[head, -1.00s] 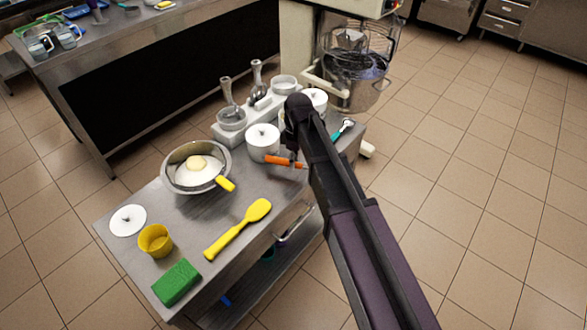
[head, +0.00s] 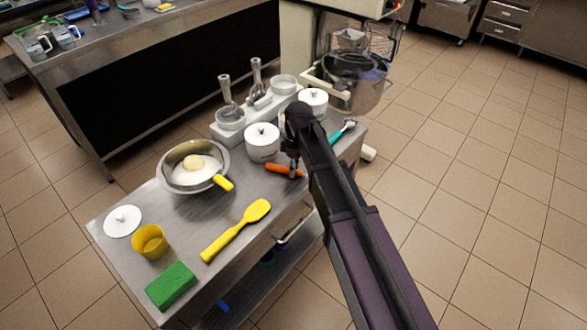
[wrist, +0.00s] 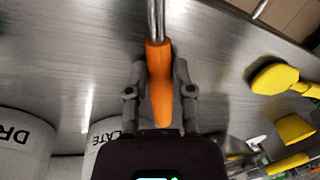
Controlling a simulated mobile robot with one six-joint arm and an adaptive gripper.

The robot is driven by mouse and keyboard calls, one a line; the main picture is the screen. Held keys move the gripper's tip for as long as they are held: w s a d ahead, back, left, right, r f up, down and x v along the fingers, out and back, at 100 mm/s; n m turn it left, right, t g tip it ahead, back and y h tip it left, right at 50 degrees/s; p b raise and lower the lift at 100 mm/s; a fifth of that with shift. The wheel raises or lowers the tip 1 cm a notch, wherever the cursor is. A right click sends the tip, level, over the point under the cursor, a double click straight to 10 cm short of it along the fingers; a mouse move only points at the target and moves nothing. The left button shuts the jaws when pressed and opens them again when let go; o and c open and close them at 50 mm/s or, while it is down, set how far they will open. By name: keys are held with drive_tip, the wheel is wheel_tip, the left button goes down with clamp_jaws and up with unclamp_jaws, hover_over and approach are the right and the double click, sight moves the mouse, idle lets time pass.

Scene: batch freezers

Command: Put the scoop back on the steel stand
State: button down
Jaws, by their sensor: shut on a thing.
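The scoop has an orange handle (head: 281,169); the wrist view shows this handle (wrist: 160,85) and a thin metal shaft (wrist: 156,20) running out of the top of the picture. My gripper (head: 292,170) is shut on the orange handle, with one finger on each side of it in the wrist view (wrist: 160,75). The scoop is low over the steel tabletop (head: 125,262); I cannot tell whether it touches. The scoop's far end is out of the wrist view and not clear in the head view. No separate stand is clearly identifiable; the steel table may be it.
White lidded pots (head: 262,143) stand close behind my gripper. A light holder (head: 250,118) with steel utensils is beyond them. A pan (head: 193,165), yellow spatula (head: 236,230), yellow cup (head: 150,241) and green sponge (head: 171,286) lie left. A teal-handled tool (head: 346,130) is right.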

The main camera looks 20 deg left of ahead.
drive_tip(key=shift+c, duration=2.4)
unclamp_jaws()
drive_tip(key=shift+r, duration=0.15)
wheel_tip(320, 180, up, 12)
drive_tip(key=w+p, duration=0.2)
drive_tip(key=p, duration=1)
drive_tip(key=shift+w, duration=0.2)
drive_tip(key=s+d+m, duration=0.2)
drive_tip(key=d+m, duration=0.4)
drive_tip(key=d, duration=0.6)
drive_tip(key=s+d+m+t, duration=0.1)
drive_tip(key=s+d+m, duration=0.2)
drive_tip(key=d, duration=0.9)
drive_tip(key=s+d+m+t, duration=0.1)
drive_tip(key=s+d+m, duration=0.2)
drive_tip(key=d+m, duration=0.6)
drive_tip(key=d, duration=0.4)
drive_tip(key=shift+s+f, duration=0.2)
drive_tip(key=shift+f, duration=0.05)
